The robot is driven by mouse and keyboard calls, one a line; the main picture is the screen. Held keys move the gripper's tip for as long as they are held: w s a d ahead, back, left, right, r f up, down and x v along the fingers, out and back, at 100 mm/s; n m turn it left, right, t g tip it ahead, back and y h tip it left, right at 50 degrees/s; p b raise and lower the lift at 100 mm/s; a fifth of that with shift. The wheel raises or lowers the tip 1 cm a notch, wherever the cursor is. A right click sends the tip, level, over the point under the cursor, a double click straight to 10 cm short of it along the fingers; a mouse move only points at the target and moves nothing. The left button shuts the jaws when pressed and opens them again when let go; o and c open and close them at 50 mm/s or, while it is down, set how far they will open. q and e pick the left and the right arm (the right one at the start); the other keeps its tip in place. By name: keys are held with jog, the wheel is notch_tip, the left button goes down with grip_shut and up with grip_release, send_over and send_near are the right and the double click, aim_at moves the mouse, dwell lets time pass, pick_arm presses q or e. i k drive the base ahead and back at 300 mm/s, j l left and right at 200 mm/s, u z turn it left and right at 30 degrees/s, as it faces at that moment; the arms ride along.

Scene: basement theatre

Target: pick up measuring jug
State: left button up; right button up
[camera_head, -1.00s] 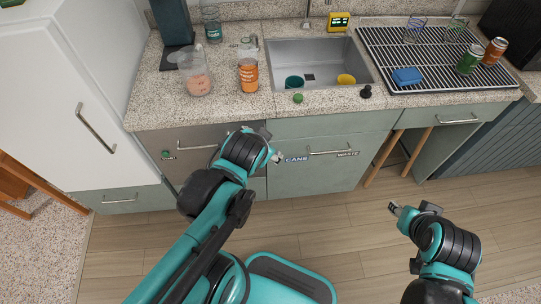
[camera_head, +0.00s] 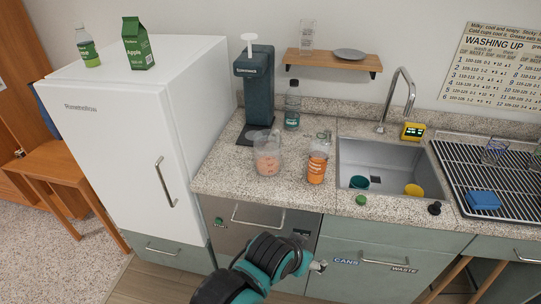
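The measuring jug (camera_head: 267,152) is clear, with faint reddish markings on its side. It stands upright on the speckled counter (camera_head: 233,178), left of the sink and just left of an orange-labelled container (camera_head: 317,163). My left gripper (camera_head: 318,267) is low in front of the cabinet fronts, below the counter edge and apart from the jug. Its fingers are small and partly hidden by the wrist, so I cannot tell whether they are open. My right gripper is out of view.
A dark dispenser (camera_head: 255,85) and a bottle (camera_head: 292,107) stand behind the jug. The sink (camera_head: 380,160) holds a teal and a yellow item. A white fridge (camera_head: 150,130) rises at the left. A green knob (camera_head: 361,200) sits near the counter's front edge.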

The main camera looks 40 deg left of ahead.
aim_at(266, 143)
jog(key=u, duration=1.35)
jog(key=i, duration=0.05)
